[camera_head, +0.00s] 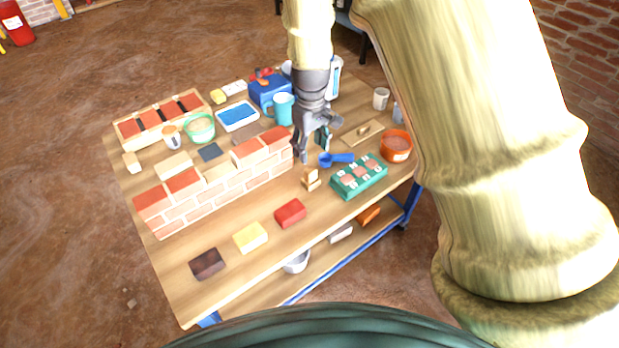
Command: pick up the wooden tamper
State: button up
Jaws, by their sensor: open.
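The wooden tamper (311,182) looks like a small tan block with a short upright part. It stands on the wooden worktable (232,242), just right of the right end of the low brick wall and left of the green tray. My gripper (314,154) points down above and slightly behind the tamper in the picture. Its fingers are apart with nothing visible between them. The fingertips look apart from the tamper, but the exact height gap cannot be told from this view.
A brick wall (222,187) stands left of the tamper. A blue scoop (337,159) and a green tray (358,177) lie close on its right. A red block (290,213) lies in front. An orange bowl (396,146) and blue mug (281,109) stand farther off.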

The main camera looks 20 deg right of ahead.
aim_at(310, 170)
notch_tip(310, 170, down, 6)
jog(key=shift+a+r, duration=0.1)
jog(key=shift+r, duration=0.15)
jog(key=shift+s+f, duration=0.15)
jog(key=shift+f, duration=1.15)
jog(key=shift+s+f, duration=0.1)
jog(key=shift+f, duration=1.15)
jog(key=c, duration=1.1)
